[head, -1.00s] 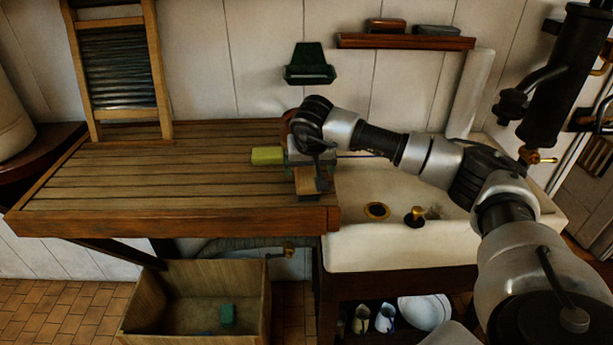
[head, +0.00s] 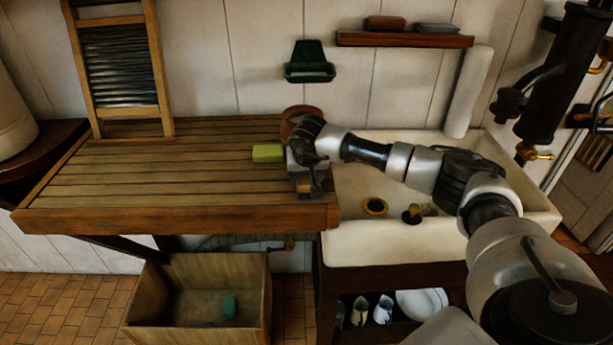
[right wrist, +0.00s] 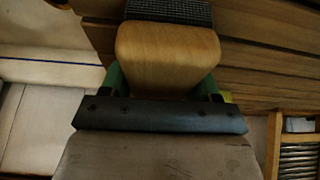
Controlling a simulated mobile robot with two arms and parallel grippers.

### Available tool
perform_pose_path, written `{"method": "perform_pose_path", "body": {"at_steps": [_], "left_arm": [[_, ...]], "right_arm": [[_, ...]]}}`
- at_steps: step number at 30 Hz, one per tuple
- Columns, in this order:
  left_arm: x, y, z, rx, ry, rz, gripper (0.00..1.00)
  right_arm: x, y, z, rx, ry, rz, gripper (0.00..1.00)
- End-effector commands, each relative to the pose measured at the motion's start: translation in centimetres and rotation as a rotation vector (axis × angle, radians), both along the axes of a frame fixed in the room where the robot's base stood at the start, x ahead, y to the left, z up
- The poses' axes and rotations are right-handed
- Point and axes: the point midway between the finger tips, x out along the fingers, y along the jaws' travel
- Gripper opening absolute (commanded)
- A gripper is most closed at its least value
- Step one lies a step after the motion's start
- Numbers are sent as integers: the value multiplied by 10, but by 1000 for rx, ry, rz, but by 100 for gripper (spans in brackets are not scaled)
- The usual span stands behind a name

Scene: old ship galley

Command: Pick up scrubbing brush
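The scrubbing brush seems to be the pale wooden block (right wrist: 168,55) in the right wrist view, with a dark gridded part beyond it at the top edge. My right gripper (right wrist: 165,86) has its green fingers at both sides of this block. Whether they press on it, I cannot tell. My left gripper is not in view.
A yellow-green block (head: 266,153) lies just left of my right gripper, and a reddish-brown round thing (head: 296,120) is behind it. The white sink (head: 390,248) is to the right. A washboard (head: 120,65) leans at the back left. Most of the board is clear.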

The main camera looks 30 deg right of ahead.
Motion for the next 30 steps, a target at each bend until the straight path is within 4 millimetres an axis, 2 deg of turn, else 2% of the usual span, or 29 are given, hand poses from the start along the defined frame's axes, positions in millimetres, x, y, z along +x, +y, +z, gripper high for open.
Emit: {"method": "perform_pose_path", "body": {"at_steps": [1, 4, 14, 19, 22, 30], "left_arm": [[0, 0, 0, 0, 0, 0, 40], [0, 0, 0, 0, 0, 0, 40], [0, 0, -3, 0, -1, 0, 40], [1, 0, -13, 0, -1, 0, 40], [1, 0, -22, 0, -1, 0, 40], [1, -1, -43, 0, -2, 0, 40]], "right_arm": [[0, 0, 0, 0, 0, 0, 47], [0, 0, 1, 1, -2, -1, 34], [1, 0, 4, 0, -2, -1, 34], [1, 0, 21, 1, -6, 2, 34], [1, 0, 40, 1, -8, 0, 34], [-52, -36, 75, -1, -4, -4, 34]]}}
